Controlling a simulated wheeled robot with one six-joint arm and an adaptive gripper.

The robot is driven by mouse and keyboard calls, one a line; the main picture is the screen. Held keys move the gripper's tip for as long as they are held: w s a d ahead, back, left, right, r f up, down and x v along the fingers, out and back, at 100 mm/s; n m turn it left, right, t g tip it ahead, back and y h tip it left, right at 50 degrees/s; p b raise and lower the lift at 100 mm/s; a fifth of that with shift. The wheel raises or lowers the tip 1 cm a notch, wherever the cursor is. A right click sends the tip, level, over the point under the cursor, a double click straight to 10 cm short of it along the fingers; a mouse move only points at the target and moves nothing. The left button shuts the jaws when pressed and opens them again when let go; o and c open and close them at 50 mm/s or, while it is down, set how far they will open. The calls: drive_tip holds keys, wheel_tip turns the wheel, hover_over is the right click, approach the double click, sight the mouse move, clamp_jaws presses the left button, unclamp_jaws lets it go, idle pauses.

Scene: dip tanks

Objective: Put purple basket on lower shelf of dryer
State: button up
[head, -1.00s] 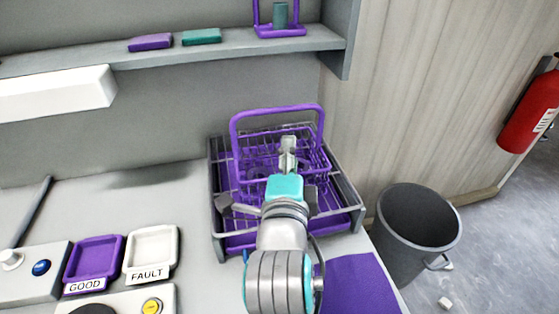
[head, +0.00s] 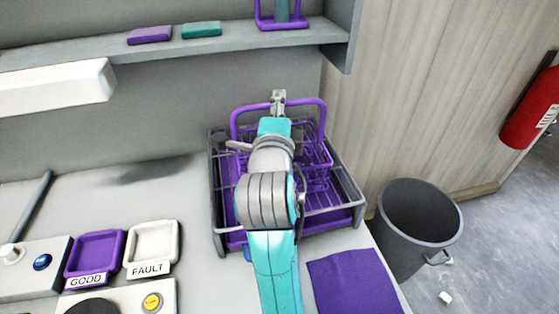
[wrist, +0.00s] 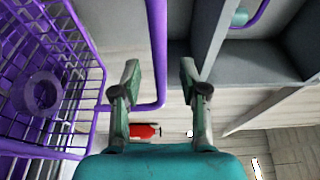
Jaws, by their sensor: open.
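The purple basket (head: 318,158), a wire basket with a tall looped handle, stands inside the grey-framed dryer (head: 350,185). Which dryer shelf bears it is hard to tell, as my arm covers its front and left part. In the wrist view the basket (wrist: 75,75) is at left with a purple ring-shaped part inside. My gripper (head: 278,97) is at the handle's top bar. In the wrist view my gripper's fingers (wrist: 158,88) are apart, with the handle tube (wrist: 155,45) showing between them; contact is not visible.
A wall shelf (head: 225,42) with a grey side panel is behind and above the dryer. A dark bin (head: 420,215) stands on the floor at right. A purple cloth (head: 350,280) lies in front. GOOD (head: 95,252) and FAULT (head: 152,245) trays are at left.

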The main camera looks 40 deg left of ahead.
drive_tip(key=shift+x, duration=1.15)
clamp_jaws()
drive_tip(key=shift+r, duration=0.1)
